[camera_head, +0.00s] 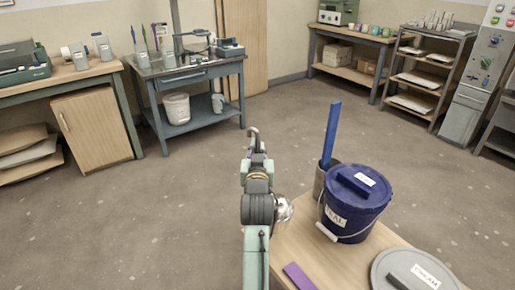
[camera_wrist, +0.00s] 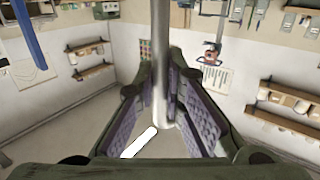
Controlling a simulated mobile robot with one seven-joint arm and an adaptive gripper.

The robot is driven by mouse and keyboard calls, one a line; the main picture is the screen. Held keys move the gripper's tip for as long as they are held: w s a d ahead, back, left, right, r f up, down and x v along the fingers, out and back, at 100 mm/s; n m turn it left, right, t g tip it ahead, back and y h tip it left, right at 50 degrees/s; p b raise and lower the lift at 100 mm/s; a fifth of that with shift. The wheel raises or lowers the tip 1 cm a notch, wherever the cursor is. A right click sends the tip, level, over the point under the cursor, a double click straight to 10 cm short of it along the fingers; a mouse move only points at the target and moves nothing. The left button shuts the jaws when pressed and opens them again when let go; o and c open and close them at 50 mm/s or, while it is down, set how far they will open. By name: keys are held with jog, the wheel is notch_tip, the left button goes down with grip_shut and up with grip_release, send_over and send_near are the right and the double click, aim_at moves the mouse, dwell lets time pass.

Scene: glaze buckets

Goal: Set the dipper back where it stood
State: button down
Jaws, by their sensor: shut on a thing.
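The dipper, a shiny metal rod (camera_wrist: 161,60), stands between the purple finger pads of my gripper (camera_wrist: 163,108) in the wrist view. My gripper is shut on it. In the head view the dipper's hooked top (camera_head: 253,131) rises above my gripper (camera_head: 258,165), and a shiny rounded bowl (camera_head: 284,208) shows to the right of my arm, near the table's left edge. The rod between is hidden by my arm. A dark cylindrical holder (camera_head: 319,184) stands behind the bucket with a blue stick (camera_head: 332,130) upright in it.
A wooden table (camera_head: 285,250) carries a lidded dark blue bucket (camera_head: 346,222) labelled TEAL. A grey lid (camera_head: 447,279) labelled CREAM is at front right, and a purple bar (camera_head: 298,276) lies near the front edge. Open floor (camera_head: 190,215) is left of my arm.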

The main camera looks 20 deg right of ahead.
jog(key=shift+f+b, duration=1.85)
jog(key=shift+f, duration=0.9)
jog(key=shift+f+b, duration=0.3)
jog(key=shift+f, duration=0.25)
jog(key=c, duration=1.6)
grip_release()
jog(key=o, duration=0.8)
jog(key=shift+r, duration=0.1)
